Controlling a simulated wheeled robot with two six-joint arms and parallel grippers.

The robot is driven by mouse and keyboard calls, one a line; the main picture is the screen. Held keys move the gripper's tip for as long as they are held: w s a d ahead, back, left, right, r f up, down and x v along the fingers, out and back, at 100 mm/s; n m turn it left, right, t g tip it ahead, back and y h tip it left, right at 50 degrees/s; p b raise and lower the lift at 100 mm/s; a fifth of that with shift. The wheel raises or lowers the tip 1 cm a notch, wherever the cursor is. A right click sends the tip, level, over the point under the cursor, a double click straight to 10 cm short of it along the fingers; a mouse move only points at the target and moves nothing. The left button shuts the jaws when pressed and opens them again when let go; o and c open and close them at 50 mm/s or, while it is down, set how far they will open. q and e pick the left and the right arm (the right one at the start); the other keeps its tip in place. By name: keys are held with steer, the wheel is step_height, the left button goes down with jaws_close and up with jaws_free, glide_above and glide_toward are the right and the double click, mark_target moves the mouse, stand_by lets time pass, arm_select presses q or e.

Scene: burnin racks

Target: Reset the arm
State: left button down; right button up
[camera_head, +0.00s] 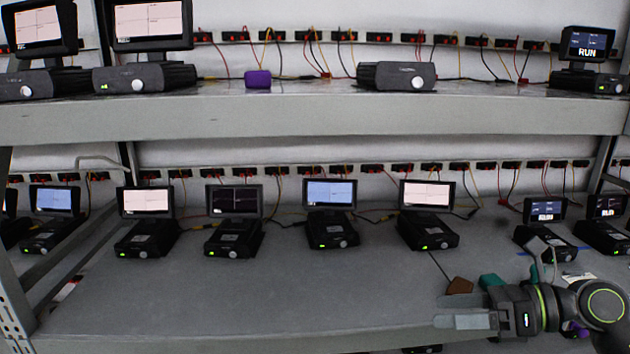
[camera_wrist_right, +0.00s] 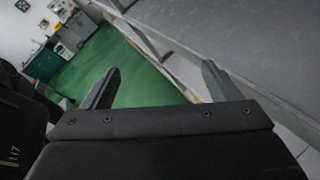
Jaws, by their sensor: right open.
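My right gripper (camera_head: 455,311) comes in from the right in the head view, in front of the lower shelf near its front right. Its two fingers are apart with nothing between them. In the right wrist view the same gripper (camera_wrist_right: 158,85) shows two spread fingers, with green floor and the shelf edge beyond. My left gripper is in neither view.
The lower shelf (camera_head: 220,300) holds several black devices with screens, such as one with a blue screen (camera_head: 330,194). Its front middle is clear. The upper shelf (camera_head: 300,116) carries more devices and a purple block (camera_head: 257,79). A brown block (camera_head: 459,286) lies near my right gripper.

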steer(key=d+r+m+t+h, duration=0.2)
steer(key=d+m+t+h, duration=0.25)
steer(key=m+t, duration=1.5)
steer(key=s+d+f+m+g+h, duration=0.2)
steer(key=d+f+m+g+h, duration=0.25)
steer(key=f+m+h, duration=0.45)
steer(key=s+d+f+m+g+h, duration=0.3)
steer(key=d+f+m+h, duration=0.25)
steer(key=m, duration=0.55)
steer(key=s+a+f+m+g+y, duration=0.25)
steer(key=s+f+g, duration=0.45)
steer(key=s+f, duration=0.35)
steer(key=s+a+f+m+g+y, duration=0.1)
steer(key=s+a+f+m+g, duration=0.25)
steer(key=s+f+g, duration=0.45)
step_height(320, 180, down, 26)
steer(key=s+d+f+b, duration=0.1)
steer(key=s+d, duration=0.1)
steer(key=s, duration=0.1)
steer(key=s+a+f+b, duration=0.1)
steer(key=s+f, duration=1.3)
steer(key=f, duration=0.2)
steer(key=shift+s+a+g+b, duration=0.15)
steer(key=shift+s+g+b, duration=0.15)
steer(key=shift+s, duration=0.05)
